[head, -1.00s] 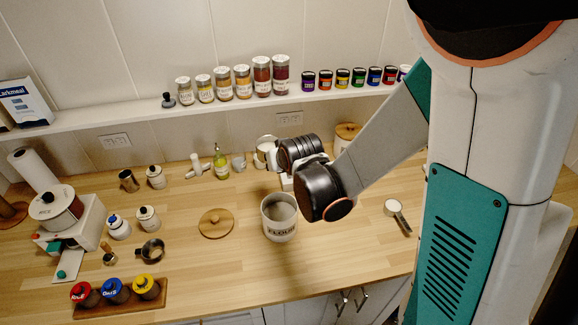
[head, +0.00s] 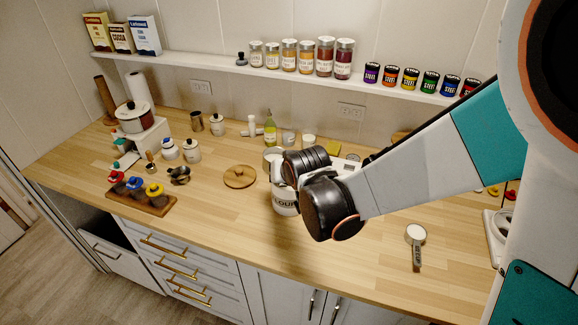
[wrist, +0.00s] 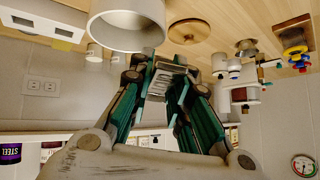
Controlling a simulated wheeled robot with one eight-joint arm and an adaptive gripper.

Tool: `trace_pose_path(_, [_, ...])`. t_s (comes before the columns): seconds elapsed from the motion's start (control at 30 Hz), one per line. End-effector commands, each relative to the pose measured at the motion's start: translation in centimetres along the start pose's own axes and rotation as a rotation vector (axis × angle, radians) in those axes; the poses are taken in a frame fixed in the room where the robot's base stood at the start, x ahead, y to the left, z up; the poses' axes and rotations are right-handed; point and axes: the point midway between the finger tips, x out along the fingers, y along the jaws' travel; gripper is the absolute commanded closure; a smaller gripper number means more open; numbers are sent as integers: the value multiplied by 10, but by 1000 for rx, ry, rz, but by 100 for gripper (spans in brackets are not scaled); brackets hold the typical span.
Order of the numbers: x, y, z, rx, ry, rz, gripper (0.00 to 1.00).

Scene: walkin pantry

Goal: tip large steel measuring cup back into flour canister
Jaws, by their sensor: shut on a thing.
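The white flour canister (head: 283,207) stands open on the counter, its label partly covered by my wrist. My gripper (wrist: 160,82) is shut on a grey metal handle, seemingly the large steel measuring cup's. The cup's bowl (head: 272,157) appears just above and behind the canister's rim, mostly hidden by my wrist. I cannot tell how far it is tilted or whether it holds flour. A round white vessel, apparently the canister, also shows at the top of the wrist view (wrist: 127,42).
The wooden lid (head: 240,176) lies left of the canister. Another handled cup with white contents (head: 415,235) lies at right. A green-yellow bottle (head: 270,130) and small jars stand behind. The spice shelf (head: 215,66) runs along the wall. The counter between canister and right cup is clear.

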Motion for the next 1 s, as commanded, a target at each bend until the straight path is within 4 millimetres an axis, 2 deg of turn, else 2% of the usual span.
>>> trace_pose_path(0.47, [9,7,8,228,2,-219,100])
trace_pose_path(1.0, [7,9,8,356,0,-348,100])
